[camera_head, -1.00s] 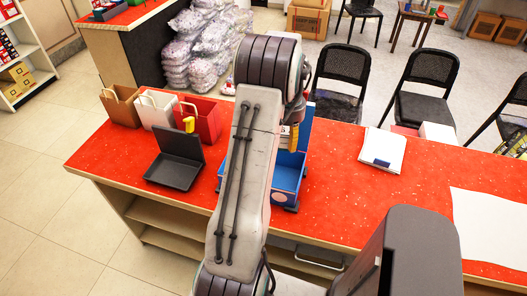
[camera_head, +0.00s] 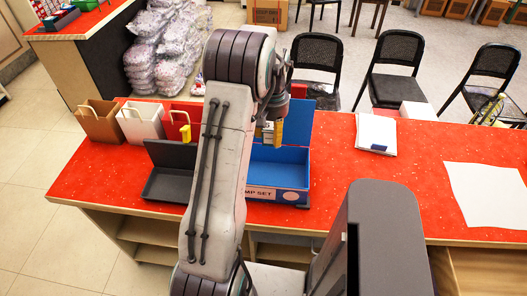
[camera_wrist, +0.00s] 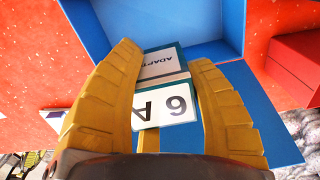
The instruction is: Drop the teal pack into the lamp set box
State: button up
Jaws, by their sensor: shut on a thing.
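The blue lamp set box (camera_head: 290,196) stands open on the red counter, its lid raised at the back and its label partly hidden by my arm. My gripper (camera_head: 272,132) is over the box in the head view. In the wrist view, my gripper's yellow fingers (camera_wrist: 163,62) are shut on the teal pack (camera_wrist: 164,109), which has white labels reading "6 A" and "ADAPT". The box's blue inside (camera_wrist: 205,20) shows beyond the pack in the wrist view. The pack appears held above the box; its exact height is unclear.
An open dark grey case (camera_head: 170,186) lies left of the box, close to it. Brown (camera_head: 98,122), white (camera_head: 140,122) and red (camera_head: 183,118) bags stand behind the case. A white stack (camera_head: 376,134) and a white sheet (camera_head: 484,198) lie to the right, with bare counter between.

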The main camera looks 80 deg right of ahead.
aim_at(272, 126)
notch_tip(272, 126, down, 6)
jog(key=b, duration=0.4)
jog(key=shift+r, duration=0.1)
jog(key=o, duration=1.2)
jog(key=shift+r, duration=0.1)
notch_tip(272, 126, up, 12)
jog(key=shift+f, duration=0.1)
dwell(0.8)
